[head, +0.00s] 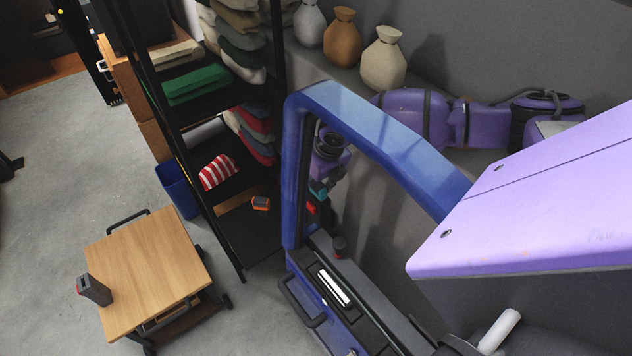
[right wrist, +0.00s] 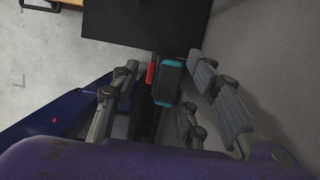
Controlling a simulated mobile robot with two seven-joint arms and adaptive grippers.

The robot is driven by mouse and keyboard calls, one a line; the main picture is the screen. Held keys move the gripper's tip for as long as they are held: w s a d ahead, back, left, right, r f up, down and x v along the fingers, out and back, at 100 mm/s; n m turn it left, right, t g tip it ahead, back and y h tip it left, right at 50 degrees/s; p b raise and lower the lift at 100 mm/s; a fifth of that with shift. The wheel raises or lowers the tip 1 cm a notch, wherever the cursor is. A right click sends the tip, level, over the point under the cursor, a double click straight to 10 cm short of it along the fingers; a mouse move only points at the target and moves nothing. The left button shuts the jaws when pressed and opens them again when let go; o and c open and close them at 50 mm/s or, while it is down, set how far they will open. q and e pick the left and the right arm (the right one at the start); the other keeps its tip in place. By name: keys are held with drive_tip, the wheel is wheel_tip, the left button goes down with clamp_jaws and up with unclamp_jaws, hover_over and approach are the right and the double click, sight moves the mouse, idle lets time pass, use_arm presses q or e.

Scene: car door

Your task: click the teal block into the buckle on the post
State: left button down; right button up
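The teal block (right wrist: 171,82) has a dark middle and teal ends. In the right wrist view it lies between the spread fingers of my right gripper (right wrist: 168,92), with a clear gap to the left finger. A small red part (right wrist: 151,73), perhaps the buckle, is just left of the block. In the head view the teal block (head: 318,188) shows small inside the blue door frame, with red (head: 311,208) just below it. My right gripper there is mostly hidden under its purple wrist. The post is hard to make out. My left gripper is not in view.
The blue door frame (head: 291,180) stands close left of my right arm. A black shelf rack (head: 216,190) with folded cloths is behind it. A wooden cart (head: 150,265) with a dark device (head: 95,290) stands lower left. Sacks (head: 383,60) sit on a ledge.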

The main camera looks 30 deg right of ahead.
drive_tip(key=shift+s+d+f, duration=0.2)
drive_tip(key=shift+s+f, duration=0.45)
drive_tip(key=shift+f, duration=0.3)
drive_tip(key=shift+r, duration=0.5)
drive_tip(key=v, duration=0.2)
drive_tip(key=w+v, duration=0.1)
drive_tip(key=v, duration=0.5)
drive_tip(key=shift+w+a+r, duration=0.1)
drive_tip(key=shift+r, duration=0.3)
drive_tip(key=shift+w, duration=0.1)
